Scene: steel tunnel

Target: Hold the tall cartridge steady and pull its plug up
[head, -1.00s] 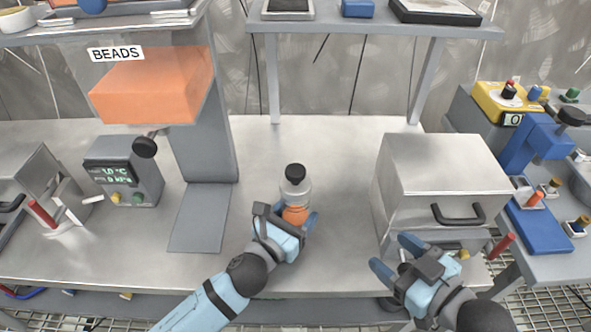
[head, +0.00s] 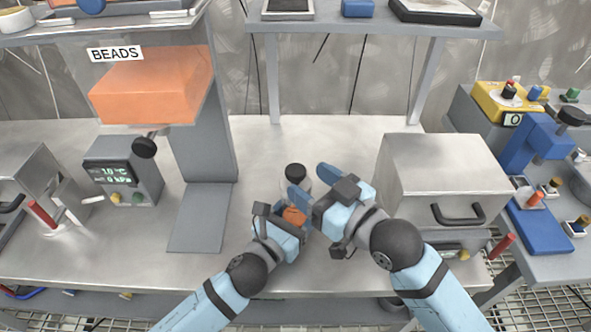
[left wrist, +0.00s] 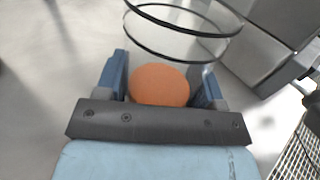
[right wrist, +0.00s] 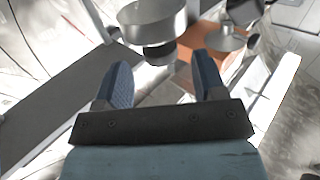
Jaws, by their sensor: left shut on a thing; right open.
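The tall cartridge (head: 297,184) stands upright on the bench, clear, with orange contents low down and a black plug (head: 295,171) on top. My left gripper (head: 292,220) is shut around its lower part. In the left wrist view, the orange contents (left wrist: 159,85) lie between the fingers. My right gripper (head: 312,184) is open beside the cartridge's upper part and partly hides it. In the right wrist view, which appears upside down, the plug (right wrist: 160,54) shows beyond the open fingers, roughly in line with the gap. Whether a finger touches it, I cannot tell.
A steel box with a black handle (head: 460,214) stands close to the right of my right gripper. The orange bead hopper (head: 150,88) and its grey column (head: 203,130) stand to the left. A shelf (head: 370,28) runs above the back. The bench behind the cartridge is clear.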

